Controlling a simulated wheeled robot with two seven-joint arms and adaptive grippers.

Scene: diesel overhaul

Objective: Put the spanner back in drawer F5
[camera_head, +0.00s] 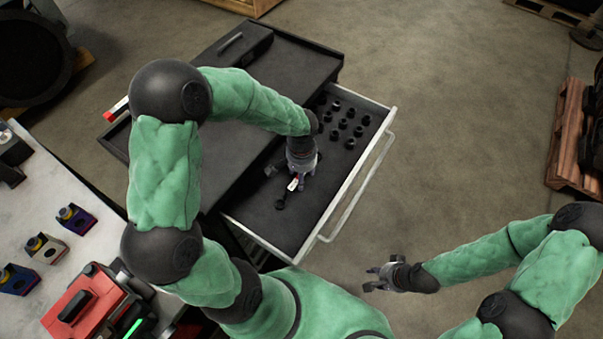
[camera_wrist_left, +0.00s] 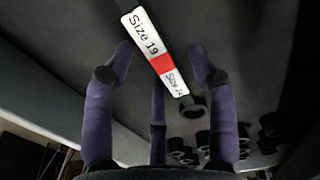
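The spanner (camera_head: 281,201), dark with a white and red label, shows below my left gripper (camera_head: 292,180) over the open drawer (camera_head: 262,221). In the left wrist view the spanner (camera_wrist_left: 160,62) reads "Size 19", and its ring end points toward the sockets. The fingers of my left gripper (camera_wrist_left: 160,75) stand apart on either side of the spanner, with visible gaps. The spanner appears to lie on the drawer's dark floor. My right gripper (camera_head: 371,279) is open and empty over the floor, right of the drawer. I see no F5 marking.
Several black sockets (camera_head: 348,124) stand at the drawer's far end. The drawer's handle (camera_head: 362,187) runs along its right side. A dark cabinet top (camera_head: 215,100) lies left of it. A workbench (camera_head: 65,185) with a red case (camera_head: 85,302) is at left.

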